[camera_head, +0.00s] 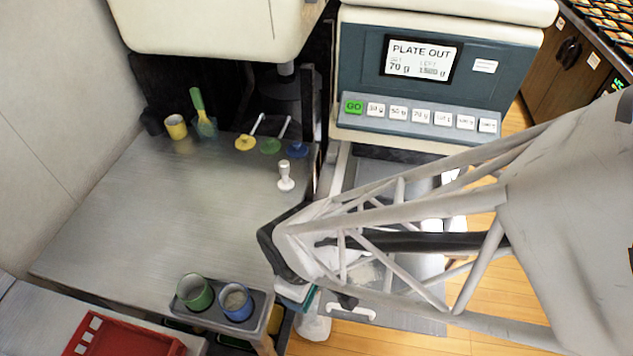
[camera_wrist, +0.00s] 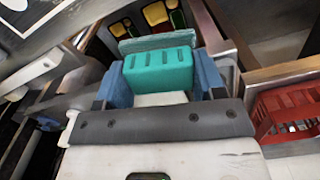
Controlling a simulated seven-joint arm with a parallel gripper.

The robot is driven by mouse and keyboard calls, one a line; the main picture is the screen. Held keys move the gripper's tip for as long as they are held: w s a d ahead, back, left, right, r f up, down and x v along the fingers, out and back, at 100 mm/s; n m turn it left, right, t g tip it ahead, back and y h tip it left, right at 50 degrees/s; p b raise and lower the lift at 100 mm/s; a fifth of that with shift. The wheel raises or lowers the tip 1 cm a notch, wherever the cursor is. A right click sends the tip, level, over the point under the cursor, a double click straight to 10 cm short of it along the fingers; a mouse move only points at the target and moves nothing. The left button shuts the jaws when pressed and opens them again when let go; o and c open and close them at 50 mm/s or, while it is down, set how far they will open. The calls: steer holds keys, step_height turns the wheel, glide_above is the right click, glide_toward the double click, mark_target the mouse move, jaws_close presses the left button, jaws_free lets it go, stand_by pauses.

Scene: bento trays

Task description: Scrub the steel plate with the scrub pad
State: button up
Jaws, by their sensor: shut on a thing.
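In the wrist view, my gripper (camera_wrist: 158,75) is shut on a teal block, which looks like the scrub pad (camera_wrist: 158,70), between its blue fingers. In the head view my arm hides most of the gripper; a sliver of teal (camera_head: 311,300) shows just below the arm's dark end. A grey metal surface under the machine, which seems to be the steel plate (camera_head: 405,317), lies partly behind my arm links. A pale patch (camera_head: 366,273) shows on it. I cannot tell whether the pad touches the plate.
The dispensing machine (camera_head: 433,65) reads PLATE OUT. A steel counter (camera_head: 170,220) at left carries yellow, green and blue tools (camera_head: 270,145) and a white stamp-like piece (camera_head: 286,177). A holder with a green cup (camera_head: 195,291) and blue cup (camera_head: 235,301) stands near a red crate (camera_head: 125,340).

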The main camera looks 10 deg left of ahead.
steer(key=w+d+f+m, duration=0.1)
steer(key=w+d+m, duration=0.2)
steer(key=w+m, duration=0.2)
steer(key=w+d+f+m, duration=0.2)
steer(key=w+m, duration=0.4)
steer(key=m, duration=0.4)
steer(key=shift+w+d+f, duration=0.25)
steer(key=shift+d+f, duration=0.05)
steer(key=shift+d, duration=0.15)
steer(key=shift+f, duration=0.15)
